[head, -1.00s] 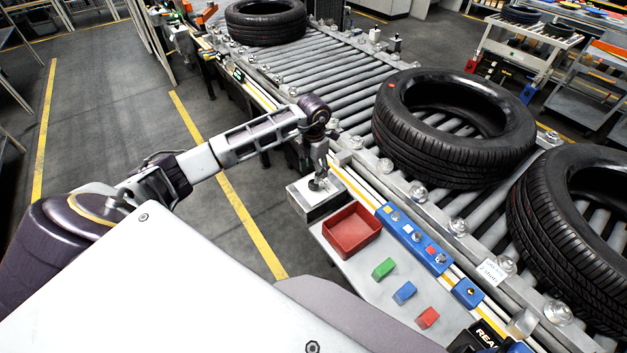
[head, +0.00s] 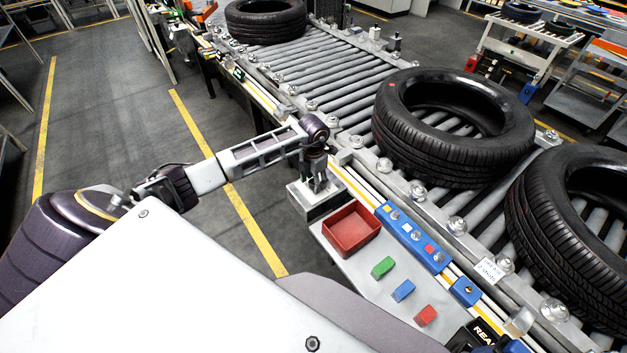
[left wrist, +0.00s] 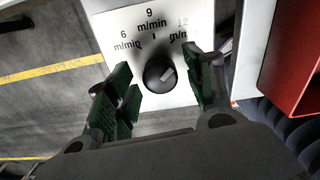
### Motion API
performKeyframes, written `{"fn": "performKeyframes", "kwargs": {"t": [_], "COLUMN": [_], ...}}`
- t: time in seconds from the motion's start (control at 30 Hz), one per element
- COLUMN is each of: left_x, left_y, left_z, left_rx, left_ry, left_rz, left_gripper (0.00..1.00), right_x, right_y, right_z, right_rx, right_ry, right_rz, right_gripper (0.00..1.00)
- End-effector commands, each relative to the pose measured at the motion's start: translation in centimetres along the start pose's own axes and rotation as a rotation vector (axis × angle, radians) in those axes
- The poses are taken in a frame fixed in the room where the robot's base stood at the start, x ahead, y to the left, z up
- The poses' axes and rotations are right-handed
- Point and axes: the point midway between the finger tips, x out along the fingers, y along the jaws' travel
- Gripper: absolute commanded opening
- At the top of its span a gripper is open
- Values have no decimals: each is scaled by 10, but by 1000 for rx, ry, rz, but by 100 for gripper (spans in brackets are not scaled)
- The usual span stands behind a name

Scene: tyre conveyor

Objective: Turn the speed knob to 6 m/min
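The speed knob (left wrist: 160,73) is a round dark knob on a white dial plate in the left wrist view. The plate carries the marks 6, 9 and 12 m/min, the 12 faint. The knob's light pointer slants up and right, towards the 12 side. My left gripper (left wrist: 164,88) is open, with one green-padded finger on each side of the knob and gaps to it visible. In the head view my left gripper (head: 316,184) is over the grey control box (head: 314,209), hiding most of the dial. My right gripper is not in view.
A red tray (head: 351,229) stands close to the right of the box. Green, blue and red blocks (head: 403,291) lie on the shelf. A blue button panel (head: 413,238) runs along the roller conveyor (head: 345,75), which bears several tyres (head: 452,125).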

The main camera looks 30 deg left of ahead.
Motion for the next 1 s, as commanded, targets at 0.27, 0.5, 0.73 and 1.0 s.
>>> {"fn": "performKeyframes", "kwargs": {"t": [0.27, 0.5, 0.73, 1.0], "left_x": [0, 0, -1, -1], "left_y": [0, 0, 0, 1], "left_z": [0, 0, 1, 1], "left_rx": [0, -7, -50, -172], "left_ry": [0, -1, -2, -2], "left_rz": [0, 0, 1, 1], "left_gripper": [14, 8, 8, 8], "right_x": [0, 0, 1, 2], "right_y": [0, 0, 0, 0], "right_z": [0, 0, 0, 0], "right_rx": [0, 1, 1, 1], "right_ry": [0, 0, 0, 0], "right_rz": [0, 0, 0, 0], "right_gripper": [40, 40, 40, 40]}}
